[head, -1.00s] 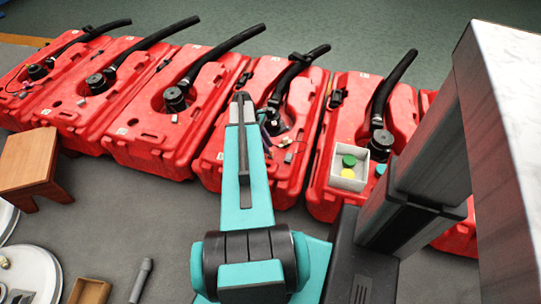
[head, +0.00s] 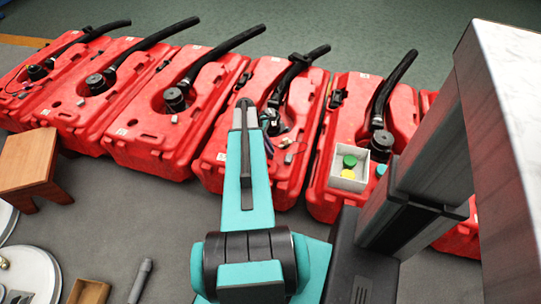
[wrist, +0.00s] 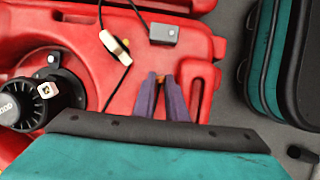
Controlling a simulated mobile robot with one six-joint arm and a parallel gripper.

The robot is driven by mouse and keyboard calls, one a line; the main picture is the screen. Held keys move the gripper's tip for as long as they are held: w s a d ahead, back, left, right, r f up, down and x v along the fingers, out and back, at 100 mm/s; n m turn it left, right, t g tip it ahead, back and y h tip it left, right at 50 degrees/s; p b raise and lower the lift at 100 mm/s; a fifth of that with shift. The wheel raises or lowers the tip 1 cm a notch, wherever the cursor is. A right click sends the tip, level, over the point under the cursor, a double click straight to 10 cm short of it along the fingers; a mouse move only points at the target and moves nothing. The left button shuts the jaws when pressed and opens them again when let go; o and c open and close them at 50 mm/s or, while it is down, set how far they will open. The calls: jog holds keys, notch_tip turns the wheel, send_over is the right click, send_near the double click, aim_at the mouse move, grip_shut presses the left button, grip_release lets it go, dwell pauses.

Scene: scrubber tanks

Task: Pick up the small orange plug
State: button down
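A small orange plug (wrist: 161,78) shows as a tiny orange spot at the fingertips in the wrist view, against the red tank. My gripper (wrist: 161,79) has two purple fingers pointing at the red surface, with a narrow gap between them. The plug appears in line with this gap; I cannot tell whether the fingers touch it. In the head view my gripper (head: 269,122) is over the red tank (head: 250,170) behind my teal arm, and the plug cannot be made out there.
A white connector (wrist: 114,44) on a black cable and a grey box (wrist: 164,34) lie beyond. A white bin (head: 349,180) stands on the tank to the right.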

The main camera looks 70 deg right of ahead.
jog(key=shift+r, duration=0.15)
jog(key=shift+r, duration=0.6)
notch_tip(320, 180, up, 2)
jog(key=shift+r+p, duration=0.1)
jog(key=shift+p, duration=0.3)
jog(key=s+a+r+p, duration=0.1)
jog(key=s+a+p, duration=0.2)
jog(key=s+a, duration=0.7)
jog(key=shift+a+r, duration=0.2)
jog(key=shift+a, duration=1)
jog(key=shift+s, duration=0.1)
jog(key=shift+r+p, duration=0.15)
jog(key=shift+p, duration=0.35)
